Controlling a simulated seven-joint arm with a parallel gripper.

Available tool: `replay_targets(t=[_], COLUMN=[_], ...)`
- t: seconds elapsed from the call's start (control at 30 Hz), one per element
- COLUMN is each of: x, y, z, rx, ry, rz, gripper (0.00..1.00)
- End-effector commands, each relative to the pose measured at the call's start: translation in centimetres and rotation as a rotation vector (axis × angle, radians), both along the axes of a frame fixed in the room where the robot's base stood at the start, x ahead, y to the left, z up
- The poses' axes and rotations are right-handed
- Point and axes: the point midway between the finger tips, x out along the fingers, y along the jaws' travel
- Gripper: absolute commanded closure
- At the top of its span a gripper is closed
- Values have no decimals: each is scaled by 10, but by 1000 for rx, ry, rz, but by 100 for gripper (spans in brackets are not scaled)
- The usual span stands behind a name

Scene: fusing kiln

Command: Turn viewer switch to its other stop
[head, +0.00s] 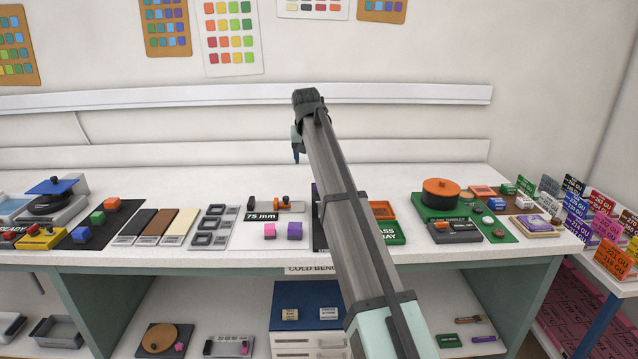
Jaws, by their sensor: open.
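I cannot make out a switch that is clearly the viewer's. A device with a blue top plate (52,186) over a dark round part stands at the left end of the bench. A yellow box (42,238) with red knobs and a "READY" label is in front of it. I cannot tell whether either belongs to the viewer. My gripper (296,157) hangs over the back middle of the bench, mostly hidden behind my arm. Only a small teal and dark part of it shows, apart from those devices. Nothing shows held in it.
The white bench (385,178) carries colour cubes on a black mat (104,226), sample strips (172,226), a 75 mm gauge (276,205) and an orange-topped tumbler (440,192). Labelled cards (605,225) stand at the right. The bench's back strip is mostly clear. My arm hides part of the middle.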

Motion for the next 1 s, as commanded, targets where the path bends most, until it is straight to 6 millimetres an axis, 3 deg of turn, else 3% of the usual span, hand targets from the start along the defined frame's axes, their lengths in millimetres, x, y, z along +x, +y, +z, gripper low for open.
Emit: replay_targets(t=[0.13,0.37,1.0], x=[-2,1,40], y=[-27,-35,-34], z=[10,2,-93], rx=[23,29,29], ry=[28,38,35], rz=[-16,-20,-20], gripper=[36,36,36])
